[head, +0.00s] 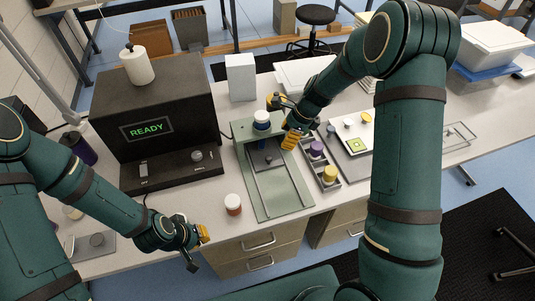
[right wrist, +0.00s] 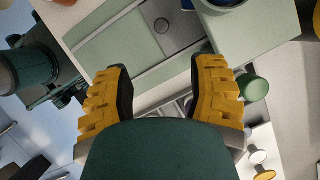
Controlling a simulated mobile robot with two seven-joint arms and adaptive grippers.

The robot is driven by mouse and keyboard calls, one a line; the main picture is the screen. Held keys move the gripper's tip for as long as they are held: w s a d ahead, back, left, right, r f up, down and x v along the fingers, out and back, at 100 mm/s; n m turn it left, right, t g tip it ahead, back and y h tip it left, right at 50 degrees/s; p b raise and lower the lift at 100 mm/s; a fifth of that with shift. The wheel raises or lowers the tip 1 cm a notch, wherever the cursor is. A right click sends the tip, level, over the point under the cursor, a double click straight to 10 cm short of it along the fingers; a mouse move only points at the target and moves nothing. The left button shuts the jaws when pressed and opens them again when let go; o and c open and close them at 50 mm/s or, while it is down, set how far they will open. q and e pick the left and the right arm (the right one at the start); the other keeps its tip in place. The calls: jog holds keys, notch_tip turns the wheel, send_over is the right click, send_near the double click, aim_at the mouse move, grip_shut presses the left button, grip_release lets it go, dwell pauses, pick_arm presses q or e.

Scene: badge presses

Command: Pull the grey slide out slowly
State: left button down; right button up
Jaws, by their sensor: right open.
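The press has a pale green base (head: 275,197) with two long rails and a blue and white head (head: 262,121) at its far end. The grey slide (head: 265,160) sits at the far end of the rails, just in front of and below that head. My right gripper (head: 286,121) is open and empty, beside and above the press's right side, apart from the slide. My left gripper (head: 199,247) hangs off the table's front edge; its finger opening is unclear.
A black machine reading READY (head: 147,129) stands left of the press. A tray with purple (head: 317,148) and yellow (head: 330,173) pieces lies close on the right. The base's near part is clear.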

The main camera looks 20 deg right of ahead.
aim_at(269, 158)
pick_arm(q)
jog(key=shift+s+f+b, duration=0.15)
jog(key=shift+f+b, duration=0.35)
jog(key=shift+s+f+b, duration=0.15)
jog(key=shift+f+b, duration=0.35)
pick_arm(e)
jog(key=shift+x, duration=6.75)
jog(key=shift+w+a, duration=0.1)
jog(key=shift+w, duration=0.1)
grip_shut()
